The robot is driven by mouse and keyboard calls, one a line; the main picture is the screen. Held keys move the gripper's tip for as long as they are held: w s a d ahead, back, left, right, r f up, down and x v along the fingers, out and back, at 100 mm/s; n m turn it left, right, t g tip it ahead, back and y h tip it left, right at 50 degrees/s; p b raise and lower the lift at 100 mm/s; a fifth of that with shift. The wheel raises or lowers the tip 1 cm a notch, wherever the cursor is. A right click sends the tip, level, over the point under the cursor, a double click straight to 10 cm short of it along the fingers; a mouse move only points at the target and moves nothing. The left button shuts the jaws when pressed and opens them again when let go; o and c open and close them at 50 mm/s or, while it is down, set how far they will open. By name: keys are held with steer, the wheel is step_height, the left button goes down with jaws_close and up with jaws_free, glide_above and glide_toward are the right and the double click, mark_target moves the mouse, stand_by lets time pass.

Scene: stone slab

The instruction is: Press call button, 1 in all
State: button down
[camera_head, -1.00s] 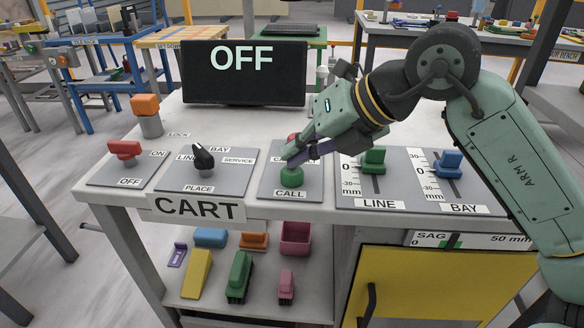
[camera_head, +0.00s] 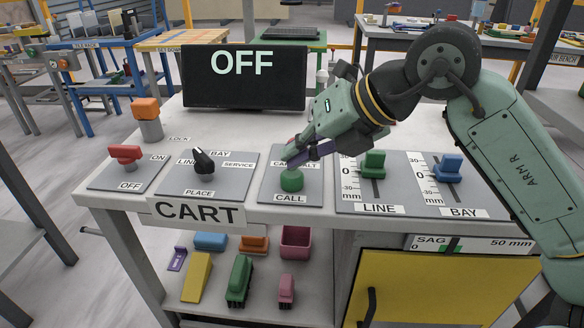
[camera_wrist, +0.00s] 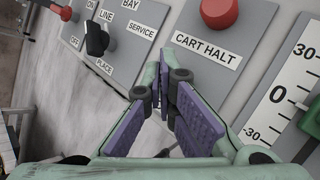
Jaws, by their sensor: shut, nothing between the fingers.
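The green call button (camera_head: 291,181) stands on a grey plate above the label CALL. My gripper (camera_head: 295,163) is shut and empty, with its purple-padded fingers pointing down just behind and above the green button. I cannot tell whether the fingertips touch it. The red CART HALT button is mostly hidden behind my gripper in the head view and shows at the top of the wrist view (camera_wrist: 220,11). In the wrist view my closed fingers (camera_wrist: 168,82) cover the lower part of this plate, and the green button is not visible there.
A red switch (camera_head: 125,153) and a black selector knob (camera_head: 203,160) stand to the left. Green (camera_head: 374,163) and blue (camera_head: 448,168) sliders stand to the right. The screen (camera_head: 244,82) reads OFF. An orange-topped post (camera_head: 147,118) stands at the back left.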

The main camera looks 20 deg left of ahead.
mark_target(296, 171)
steer(key=shift+r, duration=0.45)
steer(key=shift+r, duration=0.1)
steer(key=shift+r+p, duration=1.8)
steer(key=shift+r, duration=0.65)
steer(key=shift+f, duration=0.1)
